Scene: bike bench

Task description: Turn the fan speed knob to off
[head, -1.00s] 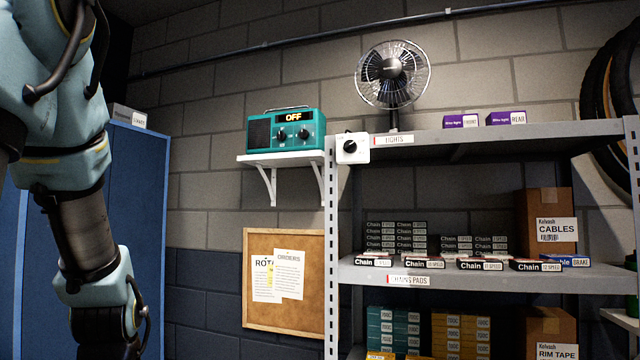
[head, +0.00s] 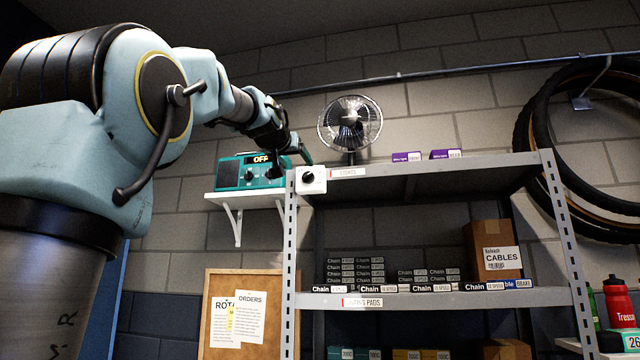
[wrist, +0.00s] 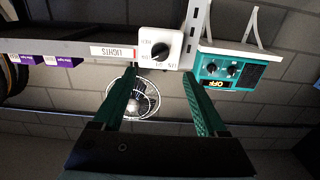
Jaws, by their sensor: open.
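The fan speed knob (head: 308,178) is a black dial on a white box at the left end of the top shelf. In the wrist view, which is upside down, the knob (wrist: 160,50) shows with small markings around it; its setting is too small to read surely. The black desk fan (head: 350,124) stands on the shelf above; I cannot tell whether it spins. My gripper (wrist: 163,74) is open and empty, its two green fingers pointing toward the box, with a gap to the knob. In the head view, my gripper (head: 305,155) is just above the box.
A teal radio (head: 250,171) reading OFF, with its own knobs, sits on a white wall shelf (head: 222,199) left of the box. The shelf's upright post (head: 290,235) is beside the box. Purple light boxes (head: 407,156) stand to the right. Tyres (head: 535,130) hang far right.

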